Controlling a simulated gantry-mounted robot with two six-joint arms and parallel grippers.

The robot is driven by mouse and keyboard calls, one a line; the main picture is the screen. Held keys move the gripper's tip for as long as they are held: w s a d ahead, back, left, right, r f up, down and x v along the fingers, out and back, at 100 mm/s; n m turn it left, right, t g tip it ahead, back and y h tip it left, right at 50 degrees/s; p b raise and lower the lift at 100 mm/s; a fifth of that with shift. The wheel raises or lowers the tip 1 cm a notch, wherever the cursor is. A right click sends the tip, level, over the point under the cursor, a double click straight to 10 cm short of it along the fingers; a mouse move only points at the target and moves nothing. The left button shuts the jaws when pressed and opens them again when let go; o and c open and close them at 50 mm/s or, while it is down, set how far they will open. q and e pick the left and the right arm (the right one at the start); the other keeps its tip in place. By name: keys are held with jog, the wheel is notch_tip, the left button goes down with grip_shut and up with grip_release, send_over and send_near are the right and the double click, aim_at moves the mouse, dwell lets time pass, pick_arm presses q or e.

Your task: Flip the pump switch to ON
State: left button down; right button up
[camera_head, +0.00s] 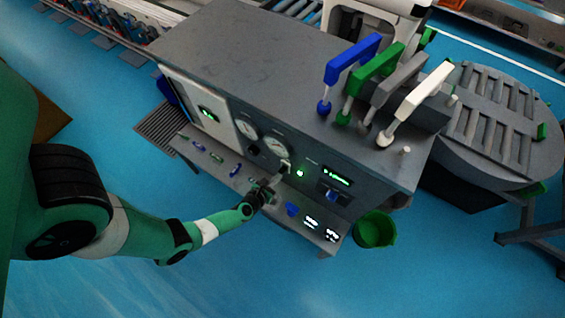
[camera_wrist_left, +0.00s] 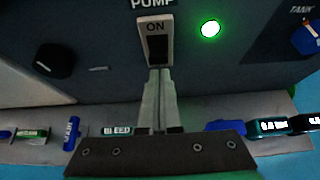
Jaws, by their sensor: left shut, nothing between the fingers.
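The pump switch (camera_wrist_left: 155,28) is a light grey rocker plate marked ON, with a dark lower part, under the word PUMP on the dark panel. A round green light (camera_wrist_left: 210,28) glows to its right; it also shows in the head view (camera_head: 299,173). My left gripper (camera_wrist_left: 158,72) is shut and empty, its fingertips at the lower edge of the switch; I cannot tell if they touch it. In the head view my left gripper (camera_head: 275,181) reaches the panel front below the gauges. The fingers hide the switch's lower end. My right gripper is not in view.

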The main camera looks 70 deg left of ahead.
pick_arm(q)
jog(key=shift+r+p, duration=0.65)
jog(key=shift+r, duration=0.1)
jog(key=s+d+r+p, duration=0.4)
jog(key=s+r+p, duration=0.1)
jog(key=r+p, duration=0.2)
jog(key=shift+s+r, duration=0.2)
jog(key=shift+s, duration=0.05)
dwell(0.5)
